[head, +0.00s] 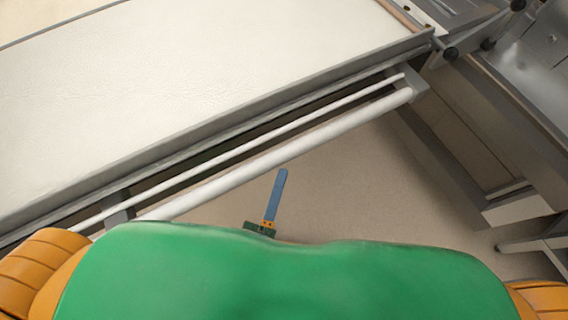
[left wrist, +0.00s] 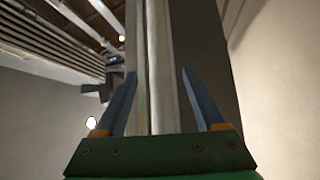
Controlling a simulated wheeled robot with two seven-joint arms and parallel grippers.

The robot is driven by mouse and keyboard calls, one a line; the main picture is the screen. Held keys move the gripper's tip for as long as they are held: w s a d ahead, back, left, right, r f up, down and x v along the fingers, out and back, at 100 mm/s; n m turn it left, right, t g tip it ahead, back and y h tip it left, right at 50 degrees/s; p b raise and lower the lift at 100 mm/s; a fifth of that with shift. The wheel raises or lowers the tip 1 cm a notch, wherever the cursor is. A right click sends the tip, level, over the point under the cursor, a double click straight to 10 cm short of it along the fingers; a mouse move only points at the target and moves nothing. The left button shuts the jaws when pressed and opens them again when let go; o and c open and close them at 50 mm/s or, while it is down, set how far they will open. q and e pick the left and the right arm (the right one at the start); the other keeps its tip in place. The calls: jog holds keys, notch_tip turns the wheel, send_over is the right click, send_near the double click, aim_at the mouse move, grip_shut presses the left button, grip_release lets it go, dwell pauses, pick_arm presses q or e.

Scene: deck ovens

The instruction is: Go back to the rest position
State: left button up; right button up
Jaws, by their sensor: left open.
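My left gripper (head: 276,192) shows just past the front of my green body in the head view, with one blue finger visible above the floor. In the left wrist view, the left gripper (left wrist: 159,72) has its two fingers spread wide with nothing held between them. Pale bars (left wrist: 158,60) run lengthwise behind the gap; I cannot tell how far off they are. My right gripper is not in view.
A long conveyor-like table (head: 200,75) with a pale surface crosses the upper left. A white rail (head: 290,150) runs along its near side. Steel equipment (head: 530,85) stands at right. Bare floor (head: 370,190) lies between the rail and my body.

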pick_arm(q)
jog(key=shift+s, duration=0.1)
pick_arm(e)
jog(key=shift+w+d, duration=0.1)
